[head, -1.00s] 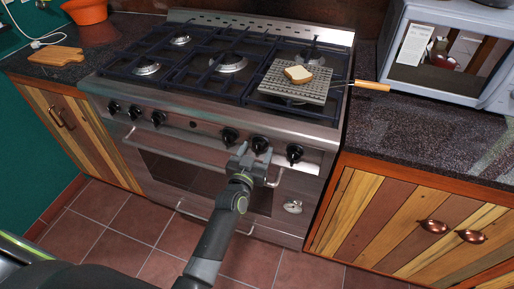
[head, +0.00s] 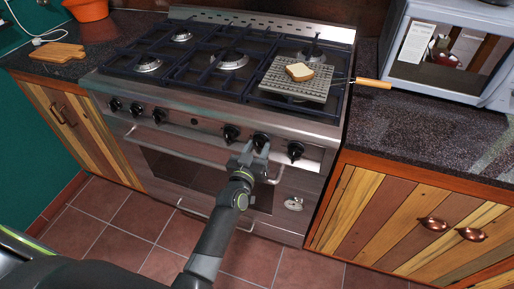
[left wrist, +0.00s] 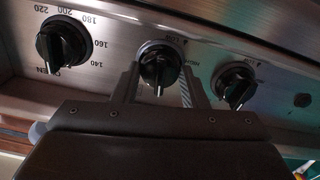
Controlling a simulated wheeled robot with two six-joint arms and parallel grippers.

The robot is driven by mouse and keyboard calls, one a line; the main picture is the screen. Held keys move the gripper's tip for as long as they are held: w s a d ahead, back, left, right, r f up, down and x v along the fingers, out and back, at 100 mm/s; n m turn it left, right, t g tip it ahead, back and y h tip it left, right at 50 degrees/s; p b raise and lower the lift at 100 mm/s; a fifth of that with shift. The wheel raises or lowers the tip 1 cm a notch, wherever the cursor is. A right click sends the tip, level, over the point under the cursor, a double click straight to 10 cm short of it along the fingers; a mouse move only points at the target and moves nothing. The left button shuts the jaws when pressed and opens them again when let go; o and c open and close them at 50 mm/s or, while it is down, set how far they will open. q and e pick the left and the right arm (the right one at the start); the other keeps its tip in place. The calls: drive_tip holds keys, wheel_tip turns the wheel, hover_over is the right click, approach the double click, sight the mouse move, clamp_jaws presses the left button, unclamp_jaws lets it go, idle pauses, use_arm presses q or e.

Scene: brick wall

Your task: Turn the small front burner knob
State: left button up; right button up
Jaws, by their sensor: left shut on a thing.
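A row of black burner knobs runs along the steel stove's (head: 200,128) front panel. My left gripper (head: 254,152) is at the panel, its fingers on either side of one knob (head: 261,140), second from the right. In the left wrist view this knob (left wrist: 158,66) sits between the two fingertips (left wrist: 160,80), with its white pointer downward; the gripper is shut on it. My right gripper is not in view.
A grill pan (head: 297,84) with bread (head: 299,72) rests on the right burners, its wooden handle (head: 373,83) over the counter. The oven door handle (head: 185,148) runs below the knobs. A microwave (head: 445,60) stands at right.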

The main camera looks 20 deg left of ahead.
use_arm(q)
drive_tip(key=n, duration=1.1)
drive_tip(key=shift+n, duration=2.3)
drive_tip(key=o, duration=1)
drive_tip(key=shift+f, duration=0.15)
